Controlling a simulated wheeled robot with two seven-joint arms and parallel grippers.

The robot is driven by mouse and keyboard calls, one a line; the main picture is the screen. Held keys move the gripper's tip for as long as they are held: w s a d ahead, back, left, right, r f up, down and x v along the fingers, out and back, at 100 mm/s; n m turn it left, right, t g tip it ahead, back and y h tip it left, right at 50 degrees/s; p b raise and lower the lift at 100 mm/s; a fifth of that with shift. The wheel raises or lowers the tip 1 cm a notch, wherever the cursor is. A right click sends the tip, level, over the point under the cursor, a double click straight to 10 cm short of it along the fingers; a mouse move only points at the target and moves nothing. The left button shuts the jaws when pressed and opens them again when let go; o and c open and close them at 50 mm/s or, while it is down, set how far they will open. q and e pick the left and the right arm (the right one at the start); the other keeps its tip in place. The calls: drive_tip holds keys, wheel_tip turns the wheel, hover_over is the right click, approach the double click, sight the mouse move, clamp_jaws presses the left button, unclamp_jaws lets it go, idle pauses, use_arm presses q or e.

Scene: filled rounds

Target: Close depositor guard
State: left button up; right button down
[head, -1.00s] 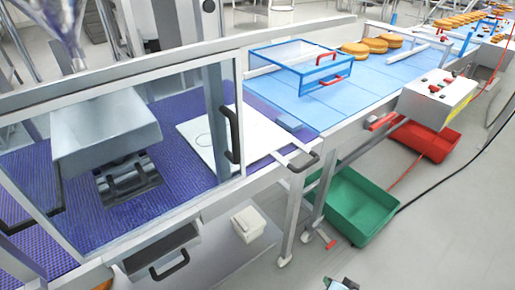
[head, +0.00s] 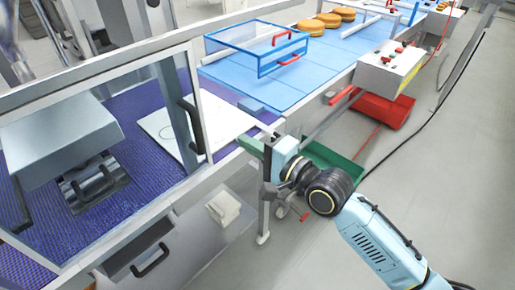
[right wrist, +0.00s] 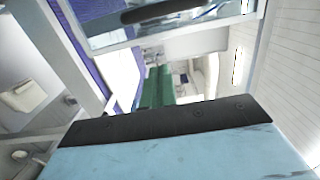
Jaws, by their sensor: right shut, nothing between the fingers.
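The depositor guard (head: 190,62) is a clear panel in a pale metal frame at the left of the head view, in front of the purple belt (head: 60,135). Its upright black handle (head: 190,125) is on the right-hand part of the frame. A black bar that looks like this handle (right wrist: 165,10) crosses the top of the right wrist view. My right gripper (head: 250,146) has green fingers, shut and empty, right of the handle and apart from it. The fingers (right wrist: 158,88) also show in the right wrist view. My left gripper is out of view.
A white board (head: 215,115) lies on the belt behind the handle. A blue-framed clear cover (head: 270,65) stands on the blue conveyor farther back. A grey drawer (head: 140,262) with a black handle is below the guard. Green and red (head: 385,105) crates stand on the floor at right.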

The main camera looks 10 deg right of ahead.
drive_tip(key=w+a+p, duration=0.1)
drive_tip(key=w+a, duration=0.1)
drive_tip(key=a, duration=0.4)
drive_tip(key=shift+w+a, duration=0.15)
drive_tip(key=shift+a, duration=0.2)
drive_tip(key=s+a+p, duration=0.4)
drive_tip(key=a, duration=0.2)
drive_tip(key=shift+s+a, duration=0.2)
drive_tip(key=shift+s, duration=0.2)
drive_tip(key=shift+f, duration=0.1)
